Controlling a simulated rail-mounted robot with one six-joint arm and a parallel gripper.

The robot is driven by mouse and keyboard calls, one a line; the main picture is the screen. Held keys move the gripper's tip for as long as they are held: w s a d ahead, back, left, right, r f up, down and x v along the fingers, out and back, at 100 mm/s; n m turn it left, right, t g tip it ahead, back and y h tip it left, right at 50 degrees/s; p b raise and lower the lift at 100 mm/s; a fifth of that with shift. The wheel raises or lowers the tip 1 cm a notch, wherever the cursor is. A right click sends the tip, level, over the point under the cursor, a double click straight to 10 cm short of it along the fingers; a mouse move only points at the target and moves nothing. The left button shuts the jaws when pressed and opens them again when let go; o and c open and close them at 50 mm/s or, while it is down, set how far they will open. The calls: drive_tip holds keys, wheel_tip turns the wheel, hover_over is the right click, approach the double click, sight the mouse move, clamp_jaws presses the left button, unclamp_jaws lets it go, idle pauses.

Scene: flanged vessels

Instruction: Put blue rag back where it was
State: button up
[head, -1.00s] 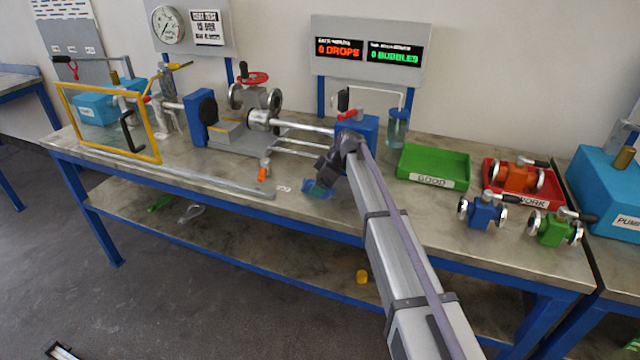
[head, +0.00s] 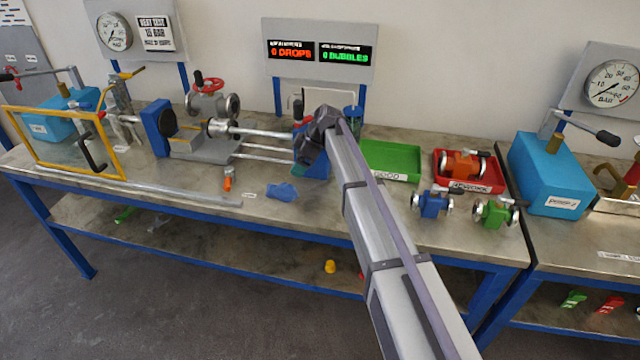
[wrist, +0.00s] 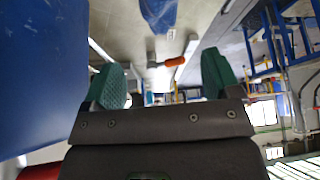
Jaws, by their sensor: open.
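The blue rag (head: 283,191) lies crumpled on the front part of the bench top, next to a small white label. In the wrist view the rag (wrist: 160,12) shows at the top edge, partly cut off. My gripper (head: 301,170) is behind and to the right of the rag in the head view, raised above the bench and apart from it. In the wrist view my gripper (wrist: 165,78) has its two green fingertips wide apart with nothing between them.
A blue block (head: 318,165) of the test rig stands close beside my gripper. A green tray (head: 390,160), a red tray (head: 470,185) and blue and green valves stand to the right.

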drive_tip(key=s+d+m+h, duration=0.2)
drive_tip(key=s+d+m, duration=0.3)
drive_tip(key=s, duration=0.7)
drive_tip(key=s+d+f+m+h, duration=0.1)
drive_tip(key=s+d+m, duration=0.5)
drive_tip(key=s, duration=0.6)
drive_tip(key=s+d+f+m+h, duration=0.1)
drive_tip(key=s+d+m+h, duration=0.2)
drive_tip(key=s, duration=0.9)
drive_tip(key=d+m, duration=0.2)
drive_tip(key=d, duration=0.1)
drive_tip(key=shift+d+g, duration=0.25)
drive_tip(key=shift+g, duration=0.15)
drive_tip(key=shift+s+f, duration=0.1)
